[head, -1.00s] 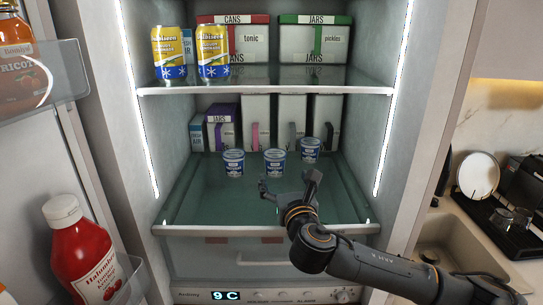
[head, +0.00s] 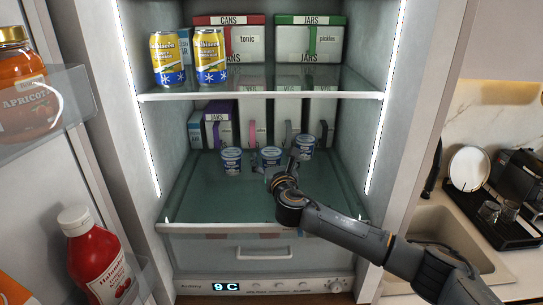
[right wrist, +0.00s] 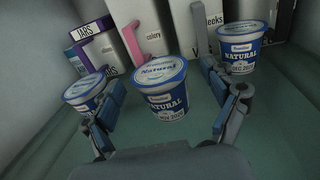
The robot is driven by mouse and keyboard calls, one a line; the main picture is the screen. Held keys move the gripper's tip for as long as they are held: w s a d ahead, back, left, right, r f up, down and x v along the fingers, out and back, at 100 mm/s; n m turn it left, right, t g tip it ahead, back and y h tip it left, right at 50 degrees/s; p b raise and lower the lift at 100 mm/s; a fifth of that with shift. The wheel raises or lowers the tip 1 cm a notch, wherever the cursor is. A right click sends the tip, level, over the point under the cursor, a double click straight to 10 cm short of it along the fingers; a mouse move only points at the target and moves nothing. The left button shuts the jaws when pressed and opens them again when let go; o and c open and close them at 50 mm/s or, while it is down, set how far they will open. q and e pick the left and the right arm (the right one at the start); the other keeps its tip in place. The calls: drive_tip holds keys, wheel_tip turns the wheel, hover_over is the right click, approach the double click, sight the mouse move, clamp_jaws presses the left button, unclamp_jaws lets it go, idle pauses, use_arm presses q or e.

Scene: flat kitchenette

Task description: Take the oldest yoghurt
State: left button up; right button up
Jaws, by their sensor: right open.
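Three small blue-and-white yoghurt cups stand upright on the lower fridge shelf: a left cup (head: 231,161), a middle cup (head: 271,157) and a right cup (head: 305,147). My right gripper (head: 280,170) is open in front of the middle cup. In the right wrist view, the middle cup (right wrist: 166,92) stands between the spread fingers of my right gripper (right wrist: 163,97); contact cannot be made out. The left cup (right wrist: 85,92) is partly behind one finger, and the right cup (right wrist: 242,48) is farther back beyond the other. My left gripper is not in view.
Storage boxes (head: 219,124) stand behind the cups. The upper shelf (head: 262,96) holds two yellow cans (head: 210,57) and more boxes. The open door at left carries a ketchup bottle (head: 95,259) and an apricot jar (head: 22,95). The shelf's front left (head: 205,202) is clear.

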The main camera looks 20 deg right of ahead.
drive_tip(key=shift+w+d+f, duration=0.1)
drive_tip(key=shift+w, duration=1.05)
drive_tip(key=shift+s, duration=0.1)
drive_tip(key=shift+c, duration=0.6)
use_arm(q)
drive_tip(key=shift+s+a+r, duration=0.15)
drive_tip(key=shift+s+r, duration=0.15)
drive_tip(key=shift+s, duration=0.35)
use_arm(e)
drive_tip(key=c, duration=1.2)
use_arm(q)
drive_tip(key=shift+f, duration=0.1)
use_arm(e)
drive_tip(key=shift+r, duration=0.2)
